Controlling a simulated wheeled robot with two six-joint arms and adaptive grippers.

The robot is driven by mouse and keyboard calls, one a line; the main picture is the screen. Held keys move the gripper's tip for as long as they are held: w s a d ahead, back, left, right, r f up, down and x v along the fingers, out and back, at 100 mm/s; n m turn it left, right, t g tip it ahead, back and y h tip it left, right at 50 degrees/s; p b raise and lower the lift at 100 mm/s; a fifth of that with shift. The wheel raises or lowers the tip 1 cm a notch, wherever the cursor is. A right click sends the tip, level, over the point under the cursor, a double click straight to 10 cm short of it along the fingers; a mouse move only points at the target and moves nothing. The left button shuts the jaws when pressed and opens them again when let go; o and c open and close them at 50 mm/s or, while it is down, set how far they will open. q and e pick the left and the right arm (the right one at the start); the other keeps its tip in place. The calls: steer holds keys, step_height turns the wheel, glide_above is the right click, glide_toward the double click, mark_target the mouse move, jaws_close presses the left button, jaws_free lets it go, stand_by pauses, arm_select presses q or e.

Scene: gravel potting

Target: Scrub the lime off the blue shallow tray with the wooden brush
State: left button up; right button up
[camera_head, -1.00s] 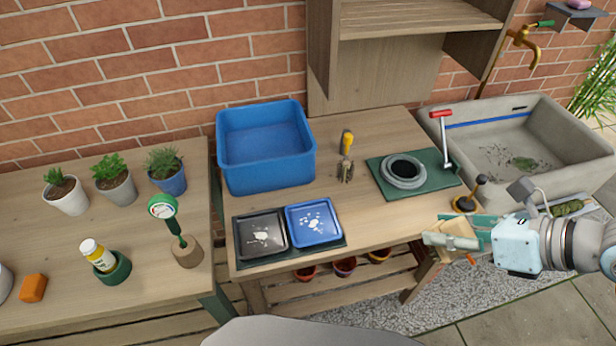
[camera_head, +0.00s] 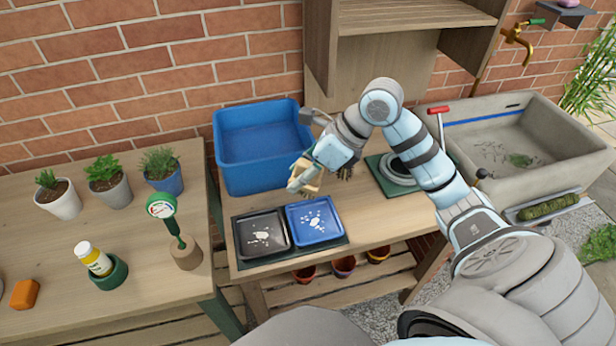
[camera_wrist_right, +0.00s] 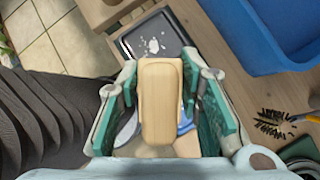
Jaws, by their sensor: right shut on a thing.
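The blue shallow tray (camera_head: 318,220) lies on the bench beside a black shallow tray (camera_head: 243,250), with white lime marks on its floor. My right gripper (camera_head: 306,178) is just above the blue tray's far edge. It is shut on the wooden brush (camera_head: 310,187). In the right wrist view the pale wooden brush (camera_wrist_right: 161,100) sits between the green finger pads and covers most of the blue tray (camera_wrist_right: 186,126). I cannot tell whether the brush touches the tray. My left gripper is not in view.
A deep blue tub (camera_head: 258,160) stands behind the trays. My right arm crosses in front of the green mat (camera_head: 392,190) with its ring. A stone sink (camera_head: 560,150) is at the right. Potted plants (camera_head: 108,180) and a dial gauge (camera_head: 161,206) stand on the left table.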

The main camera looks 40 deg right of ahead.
steer(key=w+d+f+n+g+h+b, duration=0.1)
steer(key=d+f+b, duration=0.4)
steer(key=f, duration=0.5)
steer(key=shift+w+f+h, duration=0.15)
steer(key=shift+w+h, duration=0.1)
steer(key=shift+h, duration=0.35)
